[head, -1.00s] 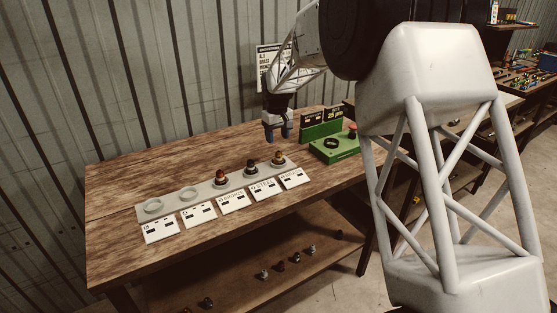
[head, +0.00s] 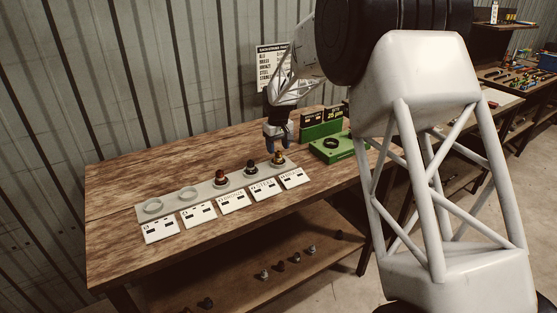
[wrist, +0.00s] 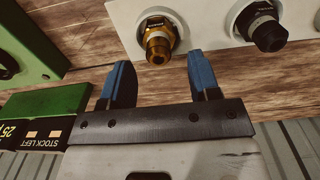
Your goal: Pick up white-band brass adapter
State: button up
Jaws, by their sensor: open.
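A brass adapter (head: 278,159) stands upright in the last ring at the right end of the pale rack (head: 205,189). My gripper (head: 278,146) hangs just above and behind this adapter in the head view. In the wrist view my gripper (wrist: 161,75) has its two blue fingers spread and empty. The adapter lies just past the fingertips, roughly in line with the gap between them.
A black adapter (head: 250,167), also in the wrist view (wrist: 268,33), and a red-brown one (head: 221,177) stand in the same rack; two rings at left are empty. Label cards (head: 233,200) lie in front.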

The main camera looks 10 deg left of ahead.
aim_at(279, 152)
jog(key=shift+d+f, duration=0.1)
jog(key=shift+f, duration=1.6)
grip_shut()
jog(key=shift+r, duration=0.15)
jog(key=shift+r, duration=1.35)
jog(key=shift+s+r, duration=0.1)
jog(key=shift+r, duration=0.25)
jog(key=s+d, duration=0.3)
jog(key=s, duration=0.4)
jog(key=s+d+r, duration=0.1)
jog(key=s+d, duration=0.2)
jog(key=s, duration=0.4)
jog(key=shift+d+r, duration=0.15)
jog(key=shift+d, duration=0.25)
jog(key=shift+s, duration=0.1)
